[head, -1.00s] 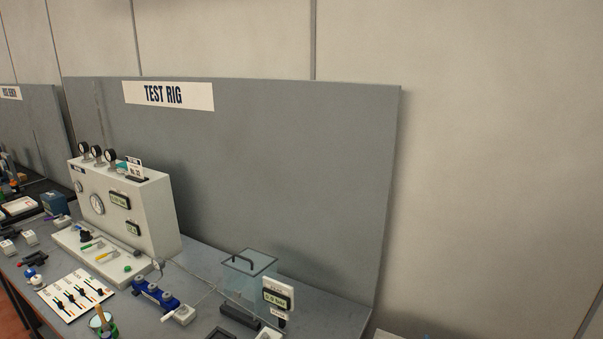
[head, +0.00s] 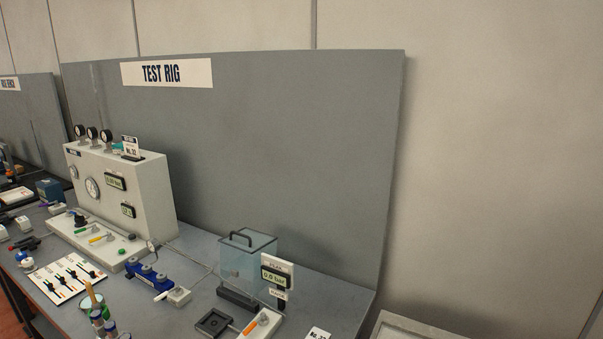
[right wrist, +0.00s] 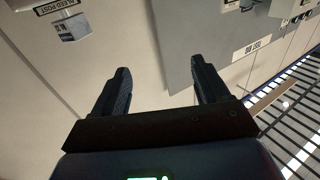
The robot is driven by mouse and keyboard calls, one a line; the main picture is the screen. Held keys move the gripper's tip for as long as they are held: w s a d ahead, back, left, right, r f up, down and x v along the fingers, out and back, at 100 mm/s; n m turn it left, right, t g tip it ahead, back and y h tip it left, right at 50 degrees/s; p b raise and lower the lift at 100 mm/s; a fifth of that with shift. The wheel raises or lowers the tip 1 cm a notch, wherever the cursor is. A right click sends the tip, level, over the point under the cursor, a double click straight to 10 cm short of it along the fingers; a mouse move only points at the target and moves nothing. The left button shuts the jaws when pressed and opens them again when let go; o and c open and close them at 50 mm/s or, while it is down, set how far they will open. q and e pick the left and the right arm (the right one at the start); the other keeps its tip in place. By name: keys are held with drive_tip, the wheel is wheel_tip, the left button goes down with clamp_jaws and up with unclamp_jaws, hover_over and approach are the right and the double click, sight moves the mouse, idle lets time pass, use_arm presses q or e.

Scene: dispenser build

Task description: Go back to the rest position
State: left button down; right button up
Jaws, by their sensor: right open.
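My right gripper (right wrist: 160,88) shows in the right wrist view with its two dark fingers spread apart. Nothing is between them. Beyond the fingers are a pale wall and the grey test rig panel (right wrist: 205,45), which appear upside down. The head view shows neither gripper. My left gripper is in no view.
The head view shows the test rig bench (head: 330,300) with a white gauge cabinet (head: 140,195), a blue valve block (head: 148,277), a clear box (head: 247,255) and a card with black sliders (head: 65,278). A sign (right wrist: 55,10) hangs upper left in the wrist view.

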drive_tip(key=shift+s+a+f+g+b, duration=0.1)
drive_tip(key=shift+s+f+g+b, duration=0.1)
drive_tip(key=shift+s+f, duration=0.35)
drive_tip(key=shift+s+a+f+g+b, duration=0.1)
drive_tip(key=shift+s+f+b, duration=0.15)
drive_tip(key=shift+f, duration=0.5)
